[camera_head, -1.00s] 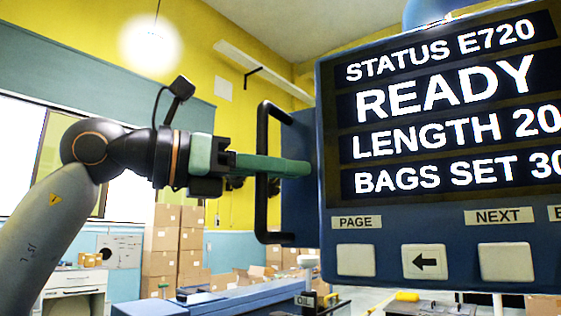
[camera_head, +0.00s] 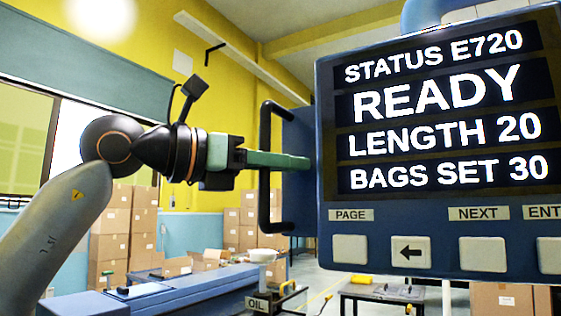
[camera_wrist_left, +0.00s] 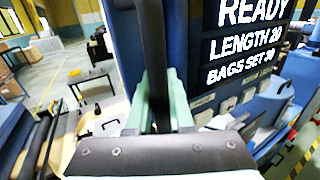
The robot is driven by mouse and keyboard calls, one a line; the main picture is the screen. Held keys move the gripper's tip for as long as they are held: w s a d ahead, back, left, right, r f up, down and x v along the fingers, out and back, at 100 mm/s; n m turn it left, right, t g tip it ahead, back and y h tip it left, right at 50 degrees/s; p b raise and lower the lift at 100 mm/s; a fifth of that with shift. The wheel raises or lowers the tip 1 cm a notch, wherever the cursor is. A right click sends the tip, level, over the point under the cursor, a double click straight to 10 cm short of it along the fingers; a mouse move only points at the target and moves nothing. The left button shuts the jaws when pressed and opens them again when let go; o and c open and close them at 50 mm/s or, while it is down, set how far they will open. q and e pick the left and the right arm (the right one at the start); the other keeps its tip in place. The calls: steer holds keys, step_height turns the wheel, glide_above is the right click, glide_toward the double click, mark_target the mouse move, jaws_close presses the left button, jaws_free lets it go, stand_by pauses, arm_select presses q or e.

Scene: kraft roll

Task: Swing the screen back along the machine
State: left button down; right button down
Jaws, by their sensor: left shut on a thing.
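The screen (camera_head: 445,110) is a dark blue panel filling the right of the head view, reading READY, LENGTH 20 and BAGS SET 30, with pale buttons below. A black upright handle (camera_head: 264,205) stands off its left side. My left gripper (camera_head: 285,160) has its green fingers shut around the handle bar at mid height. The wrist view shows the black handle bar (camera_wrist_left: 152,50) between the green fingers (camera_wrist_left: 158,103), with the screen (camera_wrist_left: 190,40) just to the right. My right gripper is not in view.
Stacked cartons (camera_head: 125,225) stand behind. A dark-topped table (camera_head: 385,292) stands beneath the screen. Floor between them looks open.

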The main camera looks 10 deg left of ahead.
arm_select(q)
steer(key=shift+w, duration=0.3)
steer(key=c, duration=1.1)
jaws_free()
steer(key=shift+w, duration=0.1)
steer(key=shift+o, duration=1.4)
steer(key=shift+f, duration=0.1)
steer(key=b+v, duration=0.3)
steer(key=v, duration=0.9)
steer(key=shift+s, duration=0.45)
steer(key=shift+a, duration=0.1)
